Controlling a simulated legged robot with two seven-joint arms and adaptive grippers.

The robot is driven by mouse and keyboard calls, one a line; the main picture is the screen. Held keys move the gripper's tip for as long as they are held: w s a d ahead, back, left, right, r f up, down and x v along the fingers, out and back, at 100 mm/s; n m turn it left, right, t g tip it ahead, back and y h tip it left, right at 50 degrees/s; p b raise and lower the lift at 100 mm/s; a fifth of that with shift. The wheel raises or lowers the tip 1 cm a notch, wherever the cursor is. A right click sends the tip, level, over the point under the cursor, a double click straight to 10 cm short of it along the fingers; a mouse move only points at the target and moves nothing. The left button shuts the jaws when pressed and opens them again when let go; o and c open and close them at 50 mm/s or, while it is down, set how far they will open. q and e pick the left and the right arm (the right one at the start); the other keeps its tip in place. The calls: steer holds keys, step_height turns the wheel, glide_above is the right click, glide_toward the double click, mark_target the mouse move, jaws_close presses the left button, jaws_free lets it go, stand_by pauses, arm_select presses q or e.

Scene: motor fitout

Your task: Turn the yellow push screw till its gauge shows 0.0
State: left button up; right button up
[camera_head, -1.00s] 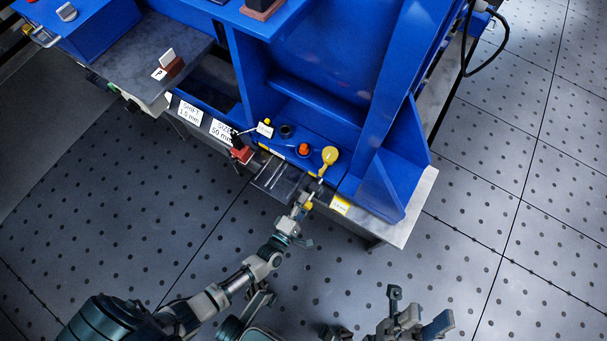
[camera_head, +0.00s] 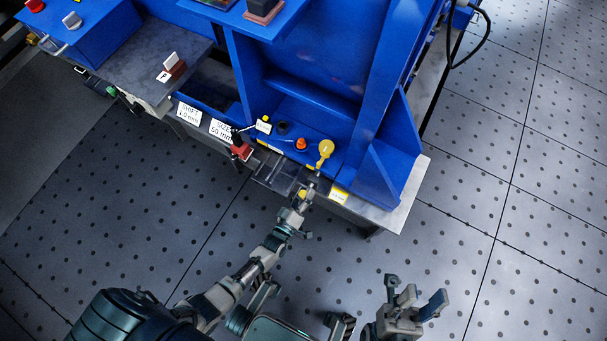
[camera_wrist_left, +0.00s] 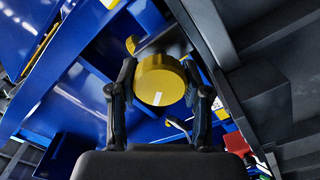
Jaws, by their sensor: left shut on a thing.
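The yellow push screw's round knob (camera_wrist_left: 160,80) sits between the two fingers of my left gripper (camera_wrist_left: 160,88), which is shut on it. A white mark shows on the knob's face, tilted. In the head view, my left gripper (camera_head: 308,190) is at the front edge of the blue machine, and only a bit of yellow shows beside it. A yellow round part on a stem (camera_head: 326,148) stands just behind. A yellow-edged label (camera_head: 339,195) is right of the gripper; its figures are too small to read. My right gripper (camera_head: 412,298) looks open and empty, low over the floor.
The blue machine frame (camera_head: 390,170) rises behind and to the right of my left gripper. The floor in front is clear.

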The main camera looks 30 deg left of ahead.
arm_select(q)
steer(key=m, duration=0.4)
steer(key=shift+s+d+f+p, duration=0.2)
steer(key=shift+f+p, duration=0.1)
steer(key=shift+p, duration=0.05)
steer(key=shift+m, duration=1.7)
steer(key=shift+f, duration=0.1)
steer(key=o, duration=1.2)
steer(key=shift+c, duration=0.2)
steer(key=shift+w, duration=0.1)
steer(key=shift+a+r, duration=0.1)
steer(key=shift+r, duration=0.1)
steer(key=s, duration=1.2)
steer(key=shift+a, duration=0.15)
